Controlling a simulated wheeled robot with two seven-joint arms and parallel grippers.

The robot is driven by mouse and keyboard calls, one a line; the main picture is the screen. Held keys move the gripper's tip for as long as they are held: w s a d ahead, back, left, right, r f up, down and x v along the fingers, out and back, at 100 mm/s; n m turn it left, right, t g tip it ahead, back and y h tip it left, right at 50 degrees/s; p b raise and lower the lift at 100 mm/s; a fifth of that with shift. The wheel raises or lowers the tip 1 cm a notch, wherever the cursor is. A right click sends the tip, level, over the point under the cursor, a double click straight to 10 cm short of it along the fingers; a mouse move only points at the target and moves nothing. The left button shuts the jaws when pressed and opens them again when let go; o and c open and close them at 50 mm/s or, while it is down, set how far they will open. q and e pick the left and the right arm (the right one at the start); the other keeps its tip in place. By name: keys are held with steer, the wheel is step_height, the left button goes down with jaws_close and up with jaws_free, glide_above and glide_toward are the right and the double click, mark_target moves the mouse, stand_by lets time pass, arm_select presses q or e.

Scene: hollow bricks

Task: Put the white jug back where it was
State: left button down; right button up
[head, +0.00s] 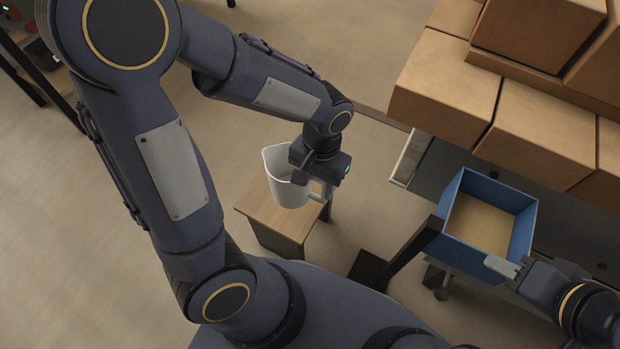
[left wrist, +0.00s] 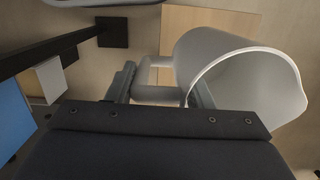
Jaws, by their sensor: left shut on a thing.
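The white jug (head: 286,185) is upright in my left gripper (head: 322,178), above or at a small wooden stand (head: 262,222). In the left wrist view the jug (left wrist: 213,55) has its open rim facing the camera, and my left gripper (left wrist: 160,95) is shut on its handle. I cannot tell whether the jug's base touches the stand, as the jug covers that part. My right gripper (head: 503,267) is at the lower right, by the near wall of a blue box; I cannot tell how far its fingers are apart.
The blue box (head: 465,185), with a tan bottom, sits on a dark table (head: 440,168) at the right. Several cardboard boxes (head: 541,131) are stacked behind it. A dark post (head: 407,251) on a flat foot stands between stand and table.

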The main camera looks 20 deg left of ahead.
arm_select(q)
steer(key=w+a+f+b, duration=0.3)
steer(key=w+f+b, duration=0.2)
steer(key=f, duration=0.5)
steer(key=shift+w+a+f, duration=0.25)
steer(key=shift+w+a, duration=0.1)
steer(key=shift+w, duration=1)
steer(key=shift+f, duration=0.25)
steer(key=c, duration=0.7)
jaws_free()
steer(key=shift+r, duration=0.1)
